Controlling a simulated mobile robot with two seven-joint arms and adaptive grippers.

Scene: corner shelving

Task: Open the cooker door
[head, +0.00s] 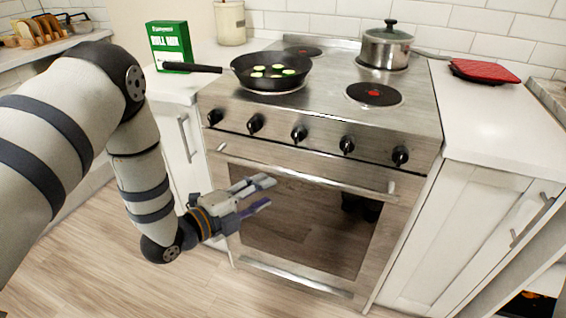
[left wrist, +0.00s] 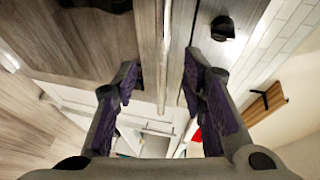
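The cooker (head: 330,120) has a steel front with a dark glass door (head: 300,225). The door is shut. Its long bar handle (head: 310,172) runs across the top of the door, below the knobs. My left gripper (head: 266,193) is open and empty in front of the left half of the door, a little below the handle in the head view. In the left wrist view, the handle (left wrist: 163,60) runs between the two open fingers (left wrist: 159,80); I cannot tell how far ahead of them it is. My right gripper is in neither view.
Several black knobs (head: 299,134) line the cooker front. A frying pan (head: 272,72) with food and a lidded pot (head: 386,46) stand on the hob. A red item (head: 484,71) lies on the right counter. A green box (head: 169,46) stands at left. The floor before the door is clear.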

